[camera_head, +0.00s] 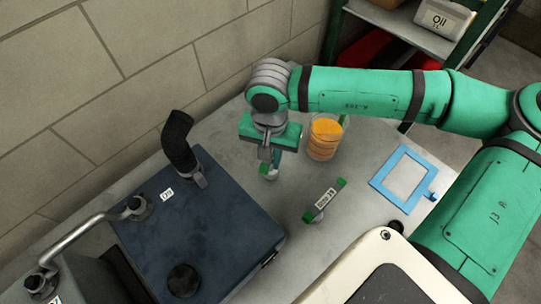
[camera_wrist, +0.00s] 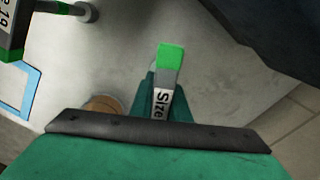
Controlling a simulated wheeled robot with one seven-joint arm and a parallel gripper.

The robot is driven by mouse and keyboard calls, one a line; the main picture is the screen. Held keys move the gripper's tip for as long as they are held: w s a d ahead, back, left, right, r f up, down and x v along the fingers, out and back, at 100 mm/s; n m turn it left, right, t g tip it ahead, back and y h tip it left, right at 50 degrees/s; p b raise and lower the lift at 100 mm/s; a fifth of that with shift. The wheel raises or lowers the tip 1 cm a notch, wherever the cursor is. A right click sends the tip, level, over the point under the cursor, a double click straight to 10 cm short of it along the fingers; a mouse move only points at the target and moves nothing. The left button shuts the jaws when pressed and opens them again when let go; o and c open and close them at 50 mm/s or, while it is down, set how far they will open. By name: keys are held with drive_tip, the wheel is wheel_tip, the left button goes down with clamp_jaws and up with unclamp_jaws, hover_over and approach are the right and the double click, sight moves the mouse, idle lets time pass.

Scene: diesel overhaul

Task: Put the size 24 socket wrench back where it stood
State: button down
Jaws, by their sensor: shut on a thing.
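My gripper (camera_head: 270,155) points down over the grey bench and is shut on a socket wrench with a green top and a pale label. In the wrist view this wrench (camera_wrist: 168,60) is between the fingers; its label reads "Size", and the number is hidden. In the head view, its lower end shows below the gripper, close to the bench top; I cannot tell if it touches. A second green-ended socket wrench (camera_head: 325,199) with a white label stands apart to the right; it also shows at the top left of the wrist view (camera_wrist: 17,22).
A jar with orange contents (camera_head: 325,138) stands right beside my gripper. A blue rectangular frame (camera_head: 376,181) lies flat further right. A large dark blue block (camera_head: 205,225) with a black pipe (camera_head: 178,142) is at left. The bench (camera_head: 300,245) is clear in front.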

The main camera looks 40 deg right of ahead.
drive_tip(key=shift+w+f, duration=0.1)
drive_tip(key=shift+f, duration=0.2)
drive_tip(key=shift+s+f, duration=0.2)
drive_tip(key=shift+f, duration=0.35)
drive_tip(key=c, duration=1)
unclamp_jaws()
drive_tip(key=shift+c, duration=0.2)
drive_tip(key=shift+w+r, duration=0.1)
drive_tip(key=shift+r, duration=4.4)
